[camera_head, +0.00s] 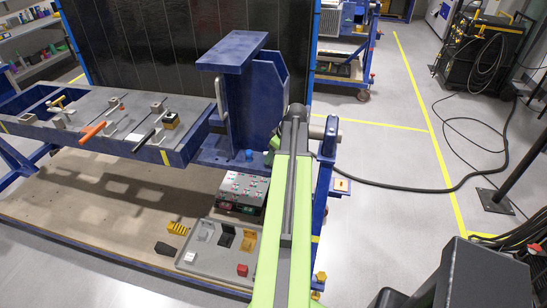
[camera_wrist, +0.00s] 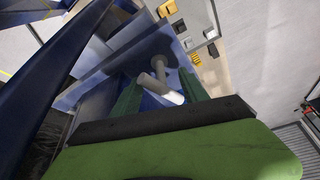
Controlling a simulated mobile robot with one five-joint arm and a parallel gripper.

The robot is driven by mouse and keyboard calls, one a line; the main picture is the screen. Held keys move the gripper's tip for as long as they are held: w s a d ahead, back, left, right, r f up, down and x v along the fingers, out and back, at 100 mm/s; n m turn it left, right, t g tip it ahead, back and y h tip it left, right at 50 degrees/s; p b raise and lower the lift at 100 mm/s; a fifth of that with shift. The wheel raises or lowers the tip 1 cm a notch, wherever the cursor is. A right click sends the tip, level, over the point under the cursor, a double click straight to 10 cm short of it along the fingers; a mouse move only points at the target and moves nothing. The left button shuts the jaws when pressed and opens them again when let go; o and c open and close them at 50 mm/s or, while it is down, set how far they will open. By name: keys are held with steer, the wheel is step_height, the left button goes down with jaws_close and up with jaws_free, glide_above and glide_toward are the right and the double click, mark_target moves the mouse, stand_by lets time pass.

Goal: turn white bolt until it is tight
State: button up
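In the wrist view, the white bolt (camera_wrist: 160,88) shows as a pale rod lying slantwise between the two green fingers of my gripper (camera_wrist: 158,88). Its ends come close to both fingers, but I cannot tell whether they touch. The fingers stand apart. A grey-blue stem with a round head (camera_wrist: 186,58) shows just beyond the bolt, against the blue jig frame (camera_wrist: 95,58). In the head view, my green arm reaches up to the blue jig (camera_head: 232,52) and hides the bolt and most of my gripper.
A blue fixture table (camera_head: 180,150) with an orange-handled clamp (camera_head: 92,132) extends left. A control box (camera_head: 241,190) and a grey tray (camera_head: 205,262) with small blocks sit on the wooden base. A blue post (camera_head: 323,185) stands right of my arm.

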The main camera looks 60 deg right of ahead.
jaws_close()
steer(key=shift+m+h, duration=0.4)
steer(key=shift+m, duration=0.7)
steer(key=shift+o, duration=0.3)
jaws_free()
steer(key=p+v, duration=1.6)
steer(key=v, duration=0.1)
steer(key=shift+r, duration=0.25)
